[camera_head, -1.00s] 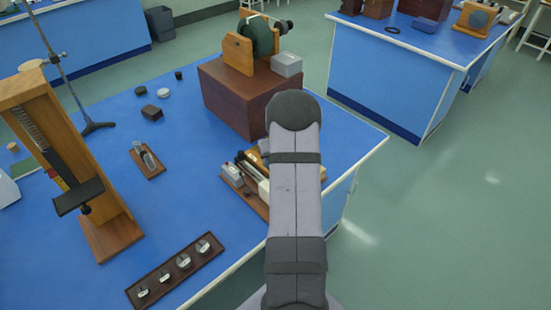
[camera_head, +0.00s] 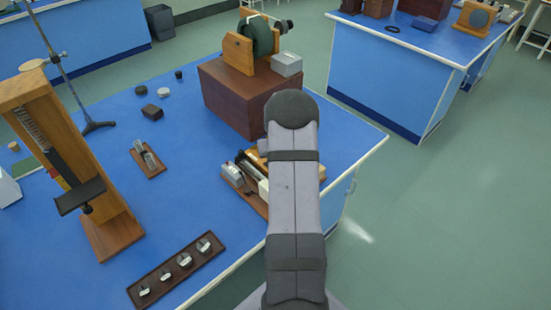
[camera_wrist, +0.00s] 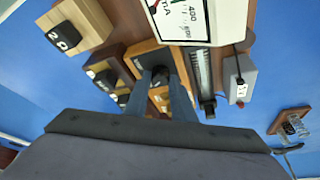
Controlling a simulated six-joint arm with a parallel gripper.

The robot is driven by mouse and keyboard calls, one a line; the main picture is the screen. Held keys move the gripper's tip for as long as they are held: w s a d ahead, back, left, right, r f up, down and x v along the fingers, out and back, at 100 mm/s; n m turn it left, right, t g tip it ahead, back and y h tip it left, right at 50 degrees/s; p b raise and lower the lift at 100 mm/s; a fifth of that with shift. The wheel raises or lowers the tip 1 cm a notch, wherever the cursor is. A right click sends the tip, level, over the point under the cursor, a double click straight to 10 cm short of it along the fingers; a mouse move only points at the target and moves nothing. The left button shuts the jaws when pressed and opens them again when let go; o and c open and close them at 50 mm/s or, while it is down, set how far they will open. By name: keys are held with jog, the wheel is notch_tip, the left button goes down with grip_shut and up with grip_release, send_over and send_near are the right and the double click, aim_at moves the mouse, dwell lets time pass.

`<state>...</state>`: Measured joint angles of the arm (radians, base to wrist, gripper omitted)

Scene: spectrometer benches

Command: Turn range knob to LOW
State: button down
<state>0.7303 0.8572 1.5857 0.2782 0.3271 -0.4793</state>
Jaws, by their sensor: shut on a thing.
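In the wrist view, the fingers of my gripper (camera_wrist: 164,92) reach down on either side of a small black knob (camera_wrist: 160,74), and they are shut on it. The knob sits on a wooden block (camera_wrist: 142,58) below a white meter (camera_wrist: 200,18). No range marking or LOW label is readable by the knob, so its setting cannot be told. In the head view, my arm hides the gripper and the knob. Part of the apparatus on its brown board (camera_head: 232,180) shows left of the arm.
In the wrist view, wooden blocks with black knobs (camera_wrist: 104,76) stand left of the fingers. A dark rod (camera_wrist: 205,85) and a grey switch box (camera_wrist: 238,80) stand right. In the head view, a large brown box (camera_head: 232,98) stands behind, and a knob tray (camera_head: 170,285) lies front left.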

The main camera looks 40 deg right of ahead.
jog(key=shift+r, duration=0.15)
jog(key=shift+m+p, duration=0.6)
jog(key=shift+w+a+f+m+g+h+b, duration=0.15)
jog(key=shift+m+g+h+b, duration=0.3)
jog(key=shift+m, duration=0.45)
jog(key=m+b, duration=0.1)
jog(key=b, duration=0.1)
jog(key=m+h+b, duration=0.1)
jog(key=m+b, duration=0.1)
jog(key=b, duration=0.1)
jog(key=shift+w+f+g+b, duration=0.1)
jog(key=shift+f+g+b, duration=0.2)
jog(key=shift+f+g, duration=0.05)
jog(key=m+b, duration=0.1)
jog(key=b, duration=0.2)
jog(key=shift+m+g, duration=0.3)
jog(key=shift+m, duration=0.1)
jog(key=m+b, duration=0.1)
jog(key=m+g+b, duration=0.1)
jog(key=b, duration=0.1)
jog(key=shift+w+r+m+h, duration=0.1)
jog(key=shift+r+m+h, duration=0.1)
jog(key=shift+m+h, duration=0.1)
jog(key=shift+r+m+g+b, duration=0.2)
jog(key=shift+m+g+b, duration=0.5)
jog(key=shift+m, duration=0.7)
